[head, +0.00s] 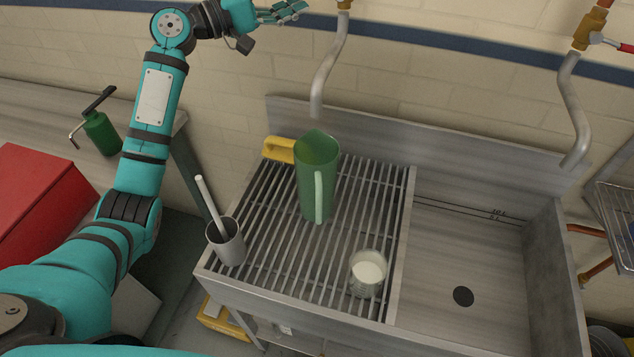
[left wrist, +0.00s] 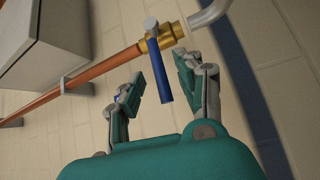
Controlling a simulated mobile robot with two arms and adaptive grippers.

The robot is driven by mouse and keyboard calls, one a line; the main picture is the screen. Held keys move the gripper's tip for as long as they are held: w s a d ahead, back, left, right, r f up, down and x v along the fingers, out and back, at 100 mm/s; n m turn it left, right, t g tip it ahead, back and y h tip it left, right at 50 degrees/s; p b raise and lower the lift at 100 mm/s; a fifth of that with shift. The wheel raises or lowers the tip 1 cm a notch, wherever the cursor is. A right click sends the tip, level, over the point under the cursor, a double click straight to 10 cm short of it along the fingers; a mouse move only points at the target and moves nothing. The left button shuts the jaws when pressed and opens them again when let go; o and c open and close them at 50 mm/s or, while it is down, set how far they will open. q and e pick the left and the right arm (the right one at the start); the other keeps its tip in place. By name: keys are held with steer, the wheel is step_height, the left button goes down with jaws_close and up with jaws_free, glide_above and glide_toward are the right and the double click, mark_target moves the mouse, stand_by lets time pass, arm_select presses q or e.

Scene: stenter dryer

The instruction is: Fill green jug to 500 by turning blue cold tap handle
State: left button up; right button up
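The green jug (head: 318,177) stands upright on the slatted rack, with the left metal spout (head: 325,75) above it. The water level inside it cannot be told. The blue tap handle (left wrist: 160,68) shows in the left wrist view, hanging from a brass valve (left wrist: 160,40) on a copper pipe. My left gripper (left wrist: 152,82) is open, its two fingers apart on either side of the handle; whether they touch it cannot be told. In the head view my left gripper (head: 285,12) is at the top edge, left of the spout. My right gripper is not in view.
The sink basin (head: 480,260) is empty. A second spout (head: 572,110) has a red-handled tap.

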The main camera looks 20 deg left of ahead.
arm_select(q)
steer(key=b+v, duration=0.6)
steer(key=v, duration=1)
steer(key=shift+s, duration=0.15)
steer(key=shift+a+f, duration=0.1)
steer(key=shift+a, duration=0.05)
steer(key=v, duration=1.2)
steer(key=shift+f, duration=0.1)
